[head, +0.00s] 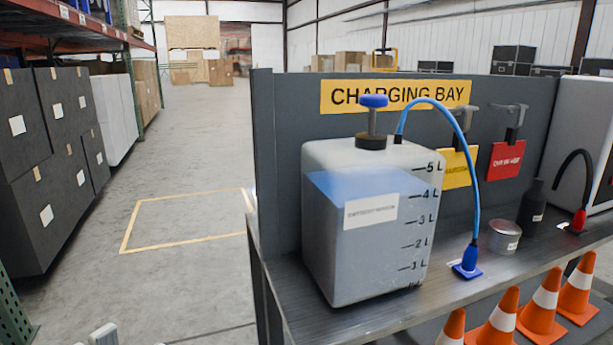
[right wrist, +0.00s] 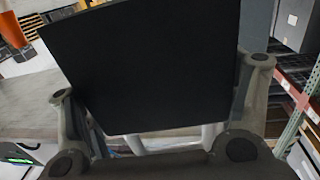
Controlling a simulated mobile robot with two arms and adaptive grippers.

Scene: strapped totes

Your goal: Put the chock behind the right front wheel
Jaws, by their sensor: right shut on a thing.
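In the right wrist view, my right gripper (right wrist: 162,80) is shut on a large, dark, flat-faced block, which I take to be the chock (right wrist: 145,55). A finger shows at each side of it. The block fills the middle of that view and hides much of what lies beyond. The head view shows neither the chock nor my right gripper. I can make out no right front wheel in either view.
A dark bench (head: 355,325) under a CHARGING BAY sign (head: 395,94) fills the right. It holds a translucent tank (head: 365,250). Orange cones (head: 541,305) stand in front. Dark boxes (head: 50,165) line the left. Open floor with a yellow outline (head: 185,236) lies between.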

